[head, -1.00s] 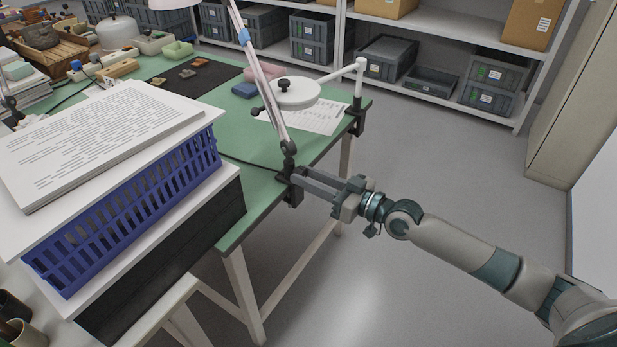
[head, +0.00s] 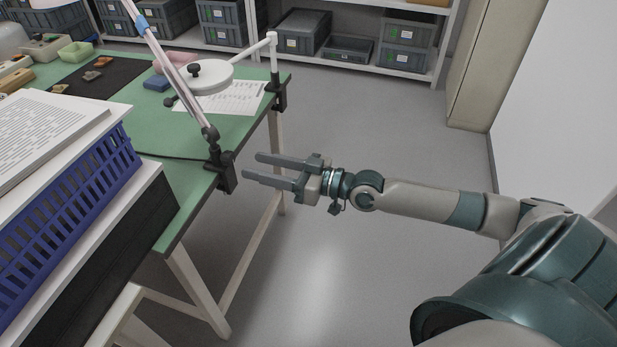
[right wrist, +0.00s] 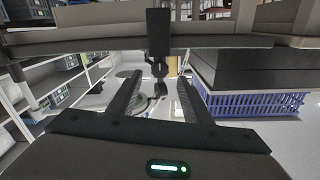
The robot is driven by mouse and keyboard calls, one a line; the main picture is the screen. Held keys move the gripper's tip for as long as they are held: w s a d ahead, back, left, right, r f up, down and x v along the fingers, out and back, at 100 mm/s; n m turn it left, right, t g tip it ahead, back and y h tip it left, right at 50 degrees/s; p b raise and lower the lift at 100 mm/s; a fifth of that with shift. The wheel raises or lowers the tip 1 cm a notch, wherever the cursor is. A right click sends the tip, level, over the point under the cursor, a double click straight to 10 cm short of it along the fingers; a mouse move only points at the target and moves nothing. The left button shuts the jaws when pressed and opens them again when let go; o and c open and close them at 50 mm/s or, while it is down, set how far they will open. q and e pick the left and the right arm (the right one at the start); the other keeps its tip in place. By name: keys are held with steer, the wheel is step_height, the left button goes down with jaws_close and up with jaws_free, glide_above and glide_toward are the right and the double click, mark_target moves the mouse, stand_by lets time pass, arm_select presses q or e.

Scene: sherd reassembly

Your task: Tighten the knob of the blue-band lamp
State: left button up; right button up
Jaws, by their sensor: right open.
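The blue-band lamp (head: 165,53) has a pale slanting arm with a blue band near its top. Its dark clamp (head: 224,176) grips the right table edge. A dark joint (head: 211,134) is at the arm's foot; I cannot clearly make out the knob. My right gripper (head: 250,165) is open and empty, fingertips just right of the clamp with a small gap. In the right wrist view, which is upside down, the dark clamp (right wrist: 158,32) and joint show beyond and between the open fingers (right wrist: 160,78). My left gripper is not in view.
A white disc lamp (head: 215,79) is clamped farther along the green table (head: 185,127). Shelves with grey crates line the back. The floor right of the table is free.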

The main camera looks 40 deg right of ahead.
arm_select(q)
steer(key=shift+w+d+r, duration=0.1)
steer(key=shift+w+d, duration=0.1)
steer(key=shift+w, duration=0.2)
arm_select(e)
steer(key=v, duration=1.1)
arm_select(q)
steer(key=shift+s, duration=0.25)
